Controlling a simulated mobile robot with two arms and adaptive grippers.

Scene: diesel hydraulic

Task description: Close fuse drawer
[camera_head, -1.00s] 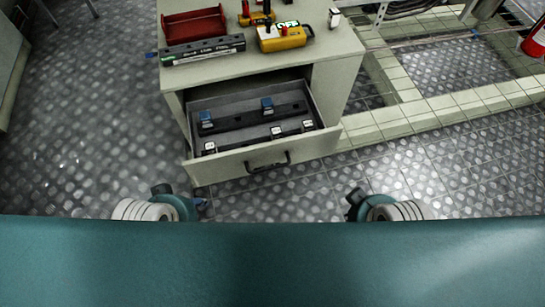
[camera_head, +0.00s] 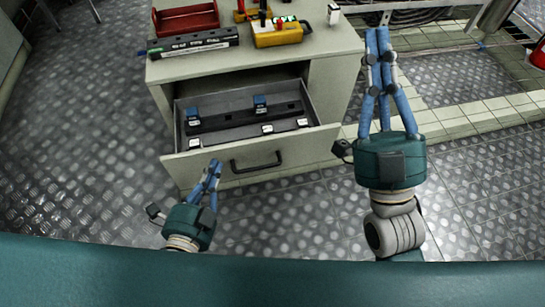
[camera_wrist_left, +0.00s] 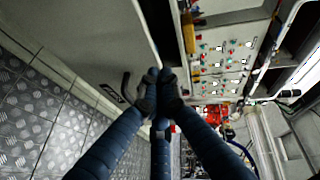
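The fuse drawer (camera_head: 312,146) is pulled out of the beige cabinet, its front panel toward me and a dark handle (camera_head: 256,162) in the middle. Inside are dark strips with blue-topped and white-topped pieces. My left gripper (camera_head: 215,167) is just in front of the left part of the drawer front, fingers together and empty; contact cannot be told. In the left wrist view its fingertips (camera_wrist_left: 159,88) meet beside the pale drawer panel (camera_wrist_left: 85,40) and handle. My right gripper (camera_head: 378,36) points up and away, right of the cabinet, fingers close together and empty.
The cabinet top (camera_head: 335,42) holds a red tray (camera_head: 185,18), a black bar (camera_head: 193,43), a yellow device (camera_head: 281,33) and a small white item (camera_head: 333,14). A tiled ledge (camera_head: 455,122) runs to the right. The metal floor at left is clear.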

